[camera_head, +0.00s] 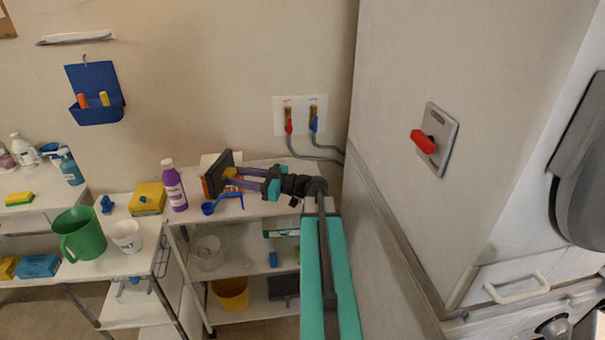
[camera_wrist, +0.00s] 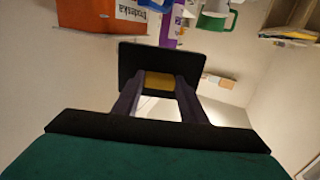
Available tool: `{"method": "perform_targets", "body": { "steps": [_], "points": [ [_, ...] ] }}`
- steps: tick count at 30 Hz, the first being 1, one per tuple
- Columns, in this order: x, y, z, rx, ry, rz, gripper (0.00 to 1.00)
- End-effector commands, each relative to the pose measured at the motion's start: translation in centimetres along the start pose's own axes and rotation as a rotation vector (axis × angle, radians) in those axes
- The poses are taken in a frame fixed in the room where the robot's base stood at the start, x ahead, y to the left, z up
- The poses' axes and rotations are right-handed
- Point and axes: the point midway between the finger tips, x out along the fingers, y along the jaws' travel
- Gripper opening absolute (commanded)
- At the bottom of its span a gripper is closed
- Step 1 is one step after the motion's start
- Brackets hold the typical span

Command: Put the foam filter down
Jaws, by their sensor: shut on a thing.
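The foam filter looks like a thin dark square slab (camera_head: 217,171) with a yellow part on its near side. In the wrist view the slab (camera_wrist: 190,58) stands across the jaws, and the yellow part lies between the two purple fingers. My gripper (camera_head: 237,179) is shut on this yellow part and holds the filter above the top of the white shelf unit (camera_head: 255,206). In the wrist view my gripper (camera_wrist: 160,84) hides part of the slab. I cannot tell whether its lower edge touches anything.
A purple bottle (camera_head: 175,188), a blue scoop (camera_head: 210,207) and a partly hidden orange and white box (camera_wrist: 88,25) are close to the filter. A yellow box (camera_head: 149,199), white cup (camera_head: 127,236) and green jug (camera_head: 80,236) stand left. The wall with outlets (camera_head: 300,115) is behind.

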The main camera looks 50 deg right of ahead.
Motion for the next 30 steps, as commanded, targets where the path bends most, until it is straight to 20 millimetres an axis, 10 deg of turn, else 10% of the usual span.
{"method": "perform_targets", "body": {
  "steps": [18,30],
  "points": [
    [-14.3,11.3,3.5,-0.001,0.002,0.321,0.16],
    [-18.2,13.5,4.5,-0.002,0.002,0.405,0.16]
  ]
}}
